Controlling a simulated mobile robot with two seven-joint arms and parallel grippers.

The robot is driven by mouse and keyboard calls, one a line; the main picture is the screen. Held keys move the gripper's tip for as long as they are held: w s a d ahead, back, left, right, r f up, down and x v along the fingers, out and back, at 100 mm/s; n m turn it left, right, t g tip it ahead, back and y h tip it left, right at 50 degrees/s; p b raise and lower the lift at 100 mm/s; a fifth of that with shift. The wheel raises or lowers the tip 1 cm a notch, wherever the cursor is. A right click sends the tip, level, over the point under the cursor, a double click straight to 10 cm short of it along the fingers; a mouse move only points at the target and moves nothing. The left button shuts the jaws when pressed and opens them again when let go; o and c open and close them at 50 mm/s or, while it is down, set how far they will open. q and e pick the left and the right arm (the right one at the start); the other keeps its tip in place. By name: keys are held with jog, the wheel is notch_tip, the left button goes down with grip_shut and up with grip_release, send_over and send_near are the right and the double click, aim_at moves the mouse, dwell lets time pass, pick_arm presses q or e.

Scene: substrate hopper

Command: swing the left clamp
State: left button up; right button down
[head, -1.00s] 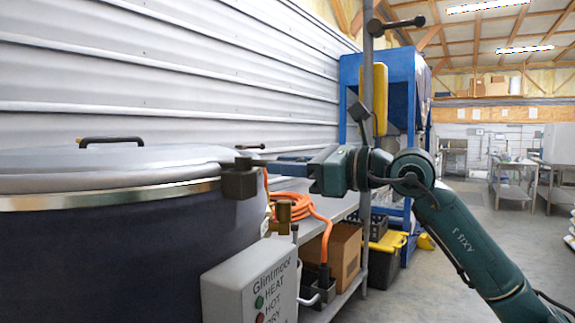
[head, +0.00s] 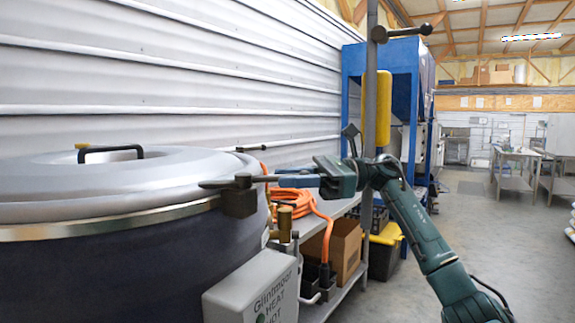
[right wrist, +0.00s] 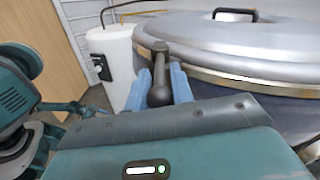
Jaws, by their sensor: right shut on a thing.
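A dark clamp (head: 238,200) sits on the rim of the large dark vessel (head: 120,270), at the right of the vessel in the head view. Its flat dark arm points left over the edge of the grey lid (head: 120,185). Its handle reaches right, into my right gripper (head: 281,179). In the right wrist view, the blue fingers of my right gripper (right wrist: 160,88) are shut around the dark clamp handle (right wrist: 158,62), beside the vessel rim. The handle's near end is partly hidden between the fingers. My left gripper is not in view.
A grey control box (head: 255,288) stands in front of the vessel. A vertical post (head: 370,90) rises behind my right wrist. A shelf holds an orange hose (head: 292,200) and a cardboard box (head: 343,248). A white container (right wrist: 110,62) stands beyond the fingers.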

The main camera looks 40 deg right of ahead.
jog(key=shift+w+d+n+g+y+p, duration=0.15)
jog(key=shift+w+n+g+y+p, duration=0.15)
jog(key=shift+g+p, duration=0.25)
jog(key=c, duration=1.5)
grip_release()
jog(key=shift+o, duration=0.2)
jog(key=shift+d, duration=0.1)
jog(key=b+v, duration=0.1)
jog(key=v, duration=0.6)
jog(key=shift+d, duration=0.15)
jog(key=shift+s, duration=0.1)
